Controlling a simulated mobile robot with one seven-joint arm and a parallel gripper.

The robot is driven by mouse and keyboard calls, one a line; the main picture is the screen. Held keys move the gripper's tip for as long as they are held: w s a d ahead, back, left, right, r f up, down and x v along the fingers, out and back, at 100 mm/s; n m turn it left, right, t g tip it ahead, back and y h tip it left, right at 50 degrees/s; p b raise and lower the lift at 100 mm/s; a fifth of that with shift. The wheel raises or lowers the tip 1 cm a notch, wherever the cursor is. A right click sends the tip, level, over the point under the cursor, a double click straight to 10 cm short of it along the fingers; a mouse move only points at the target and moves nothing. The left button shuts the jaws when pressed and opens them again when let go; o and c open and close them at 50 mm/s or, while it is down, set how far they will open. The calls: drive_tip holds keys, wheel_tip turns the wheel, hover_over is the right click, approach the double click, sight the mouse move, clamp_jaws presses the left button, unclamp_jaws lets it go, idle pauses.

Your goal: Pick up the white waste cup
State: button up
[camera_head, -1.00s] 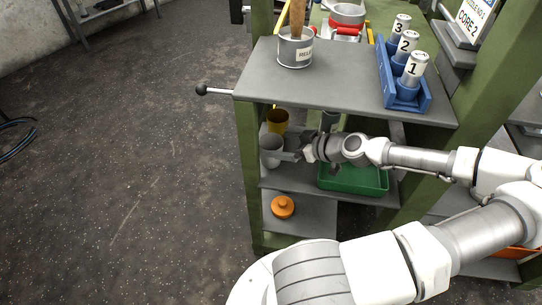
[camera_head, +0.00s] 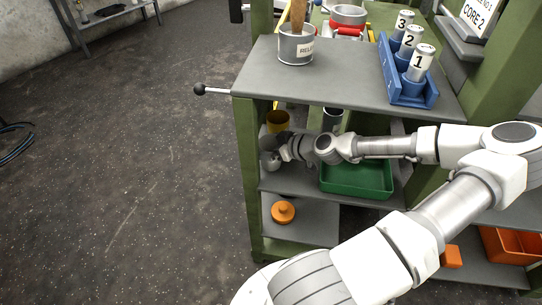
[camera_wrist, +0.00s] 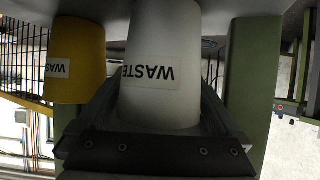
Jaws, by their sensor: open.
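The white waste cup (camera_wrist: 163,60), labelled WASTE, fills the middle of the wrist view, where the picture is upside down. My gripper (camera_wrist: 160,118) is open, with a dark finger on each side of the cup. I cannot tell whether the fingers touch it. In the head view my gripper (camera_head: 271,153) is at the left end of the middle shelf and hides most of the cup.
A yellow waste cup (camera_wrist: 76,60) stands close beside the white one; it also shows in the head view (camera_head: 278,121). A green tray (camera_head: 357,182) lies to the right. The upper shelf (camera_head: 340,75) overhangs my gripper. An orange lidded object (camera_head: 283,212) sits below.

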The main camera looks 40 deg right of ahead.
drive_tip(key=shift+c, duration=0.2)
drive_tip(key=c, duration=1)
